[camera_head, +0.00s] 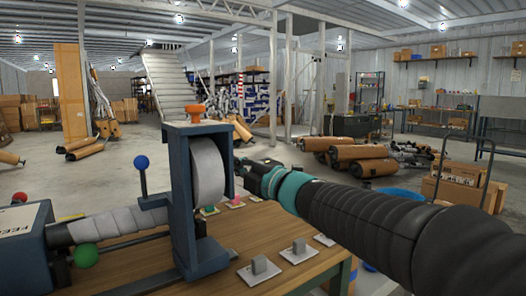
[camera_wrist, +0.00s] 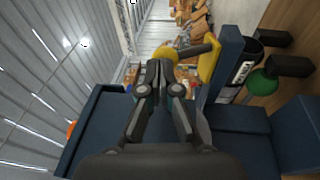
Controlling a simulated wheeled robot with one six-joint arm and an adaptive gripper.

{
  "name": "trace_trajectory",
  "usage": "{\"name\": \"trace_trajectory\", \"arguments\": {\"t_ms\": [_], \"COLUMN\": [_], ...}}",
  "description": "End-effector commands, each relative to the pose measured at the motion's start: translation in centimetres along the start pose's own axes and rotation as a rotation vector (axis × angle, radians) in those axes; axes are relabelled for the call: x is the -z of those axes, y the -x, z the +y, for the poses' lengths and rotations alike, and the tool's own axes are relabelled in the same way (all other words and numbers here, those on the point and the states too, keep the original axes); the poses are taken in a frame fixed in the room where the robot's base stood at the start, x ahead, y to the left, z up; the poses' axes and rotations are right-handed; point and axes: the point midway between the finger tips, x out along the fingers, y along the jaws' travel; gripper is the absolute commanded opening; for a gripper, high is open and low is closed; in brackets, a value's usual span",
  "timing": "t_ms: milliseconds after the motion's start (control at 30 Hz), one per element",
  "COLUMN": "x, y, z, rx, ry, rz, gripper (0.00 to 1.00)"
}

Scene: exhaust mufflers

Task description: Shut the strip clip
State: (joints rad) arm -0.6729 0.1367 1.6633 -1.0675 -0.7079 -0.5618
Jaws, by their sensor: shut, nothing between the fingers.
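A blue machine frame (camera_head: 180,190) stands on the wooden bench, with a grey roll (camera_head: 207,175) in it and an orange knob on top. In the wrist view a yellow bracket (camera_wrist: 211,58) with a grey bar and a rounded yellow end sits on the blue frame (camera_wrist: 231,45); it looks like the strip clip, but I cannot tell for sure, nor whether it is open. My gripper (camera_wrist: 160,66) is shut and empty, its tips close to the yellow end; I cannot tell if they touch. In the head view my gripper (camera_head: 243,164) is beside the frame's right side, partly hidden.
A blue-ball lever (camera_head: 141,163), a green ball (camera_head: 87,256) and a blue feed box (camera_head: 22,240) are at the left. Small plates with grey blocks (camera_head: 260,266) lie on the bench (camera_head: 215,275). Brown mufflers (camera_head: 360,160) lie on the floor beyond.

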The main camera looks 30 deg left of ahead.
Motion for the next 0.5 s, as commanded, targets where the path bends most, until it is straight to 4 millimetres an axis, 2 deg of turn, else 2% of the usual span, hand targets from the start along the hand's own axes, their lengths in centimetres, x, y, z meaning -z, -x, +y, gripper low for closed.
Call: {"name": "trace_trajectory", "arguments": {"t_ms": [133, 500], "x": [0.8, 0.4], "y": [-1.3, -2.6], "z": [0.3, 0.8], "rx": [0.0, -0.002], "ry": [-0.004, -0.003], "rz": [0.016, 0.014], "gripper": [0.0, 0.0]}}
